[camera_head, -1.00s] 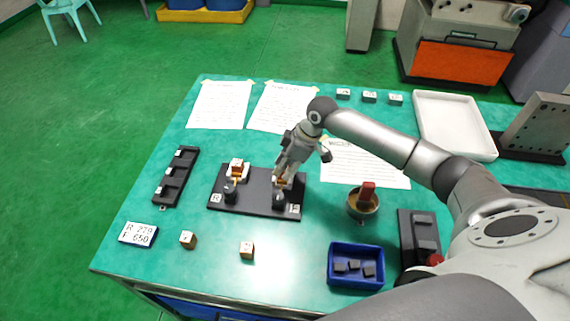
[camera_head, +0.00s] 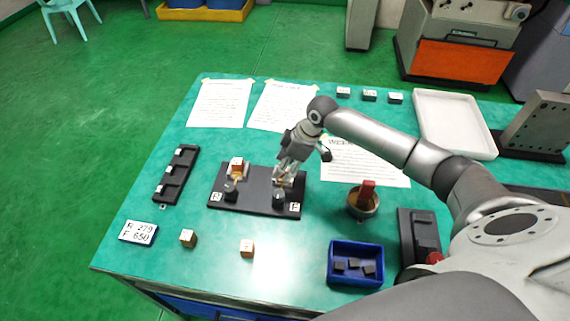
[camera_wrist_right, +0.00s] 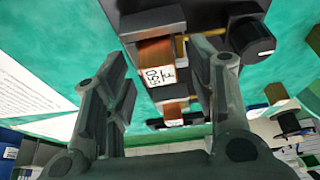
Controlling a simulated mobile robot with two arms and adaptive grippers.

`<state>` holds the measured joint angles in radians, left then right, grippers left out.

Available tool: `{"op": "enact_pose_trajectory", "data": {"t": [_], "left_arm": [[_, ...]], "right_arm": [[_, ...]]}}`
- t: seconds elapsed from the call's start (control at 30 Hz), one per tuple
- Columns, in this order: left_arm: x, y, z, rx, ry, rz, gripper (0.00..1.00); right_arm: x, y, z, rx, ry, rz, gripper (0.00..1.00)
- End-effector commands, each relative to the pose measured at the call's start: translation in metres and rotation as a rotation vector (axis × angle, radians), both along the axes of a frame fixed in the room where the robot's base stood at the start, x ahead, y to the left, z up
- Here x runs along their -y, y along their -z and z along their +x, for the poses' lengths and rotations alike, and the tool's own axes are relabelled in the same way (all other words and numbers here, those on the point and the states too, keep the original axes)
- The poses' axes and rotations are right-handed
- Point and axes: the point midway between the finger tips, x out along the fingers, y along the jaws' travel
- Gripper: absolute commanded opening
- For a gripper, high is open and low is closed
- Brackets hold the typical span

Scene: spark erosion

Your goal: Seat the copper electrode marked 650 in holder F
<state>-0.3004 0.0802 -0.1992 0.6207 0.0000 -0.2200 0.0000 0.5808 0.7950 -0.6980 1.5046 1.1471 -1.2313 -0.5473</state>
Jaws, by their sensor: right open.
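The copper electrode (camera_wrist_right: 158,50), with a white label that appears to read 650, sits at holder F (camera_wrist_right: 150,20) in the right wrist view. Whether it is fully down cannot be told. My right gripper (camera_wrist_right: 162,62) is open, one finger on each side of the electrode, with gaps showing. In the head view my right gripper (camera_head: 284,181) is over the F side of the black base plate (camera_head: 258,203) and mostly hides the electrode. Holder F's black knob (camera_head: 278,197) stands in front, and it also shows in the right wrist view (camera_wrist_right: 252,38). My left gripper is not in view.
Another labelled electrode (camera_head: 237,164) is at holder R. Two loose blocks, one brassy (camera_head: 188,238) and one copper (camera_head: 247,248), lie near the front edge. A card (camera_head: 138,232) reads R 279, F 650. A blue bin (camera_head: 356,279) and a bowl (camera_head: 362,208) stand right.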

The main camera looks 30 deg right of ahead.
Motion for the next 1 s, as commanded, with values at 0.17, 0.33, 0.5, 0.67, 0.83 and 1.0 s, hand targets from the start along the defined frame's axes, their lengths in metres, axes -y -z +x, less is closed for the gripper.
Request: {"op": "enact_pose_trajectory", "data": {"t": [0.17, 0.33, 0.5, 0.67, 0.83, 1.0], "left_arm": [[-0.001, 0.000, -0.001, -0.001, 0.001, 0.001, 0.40], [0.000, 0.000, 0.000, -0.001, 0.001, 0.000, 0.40], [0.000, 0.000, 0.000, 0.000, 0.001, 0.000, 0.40], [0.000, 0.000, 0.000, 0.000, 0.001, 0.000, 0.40], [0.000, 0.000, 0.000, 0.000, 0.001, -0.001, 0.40], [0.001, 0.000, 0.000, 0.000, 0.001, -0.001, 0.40]], "right_arm": [[0.004, -0.008, -0.002, 0.001, 0.001, -0.001, 0.52], [0.014, -0.037, -0.008, 0.003, 0.001, -0.002, 0.52], [0.025, -0.072, -0.017, 0.003, 0.001, -0.002, 0.52], [0.033, -0.096, -0.023, 0.002, 0.000, -0.001, 0.52], [0.036, -0.109, -0.027, 0.000, 0.000, 0.000, 0.52], [0.037, -0.111, -0.027, 0.001, 0.000, 0.001, 0.52]]}}
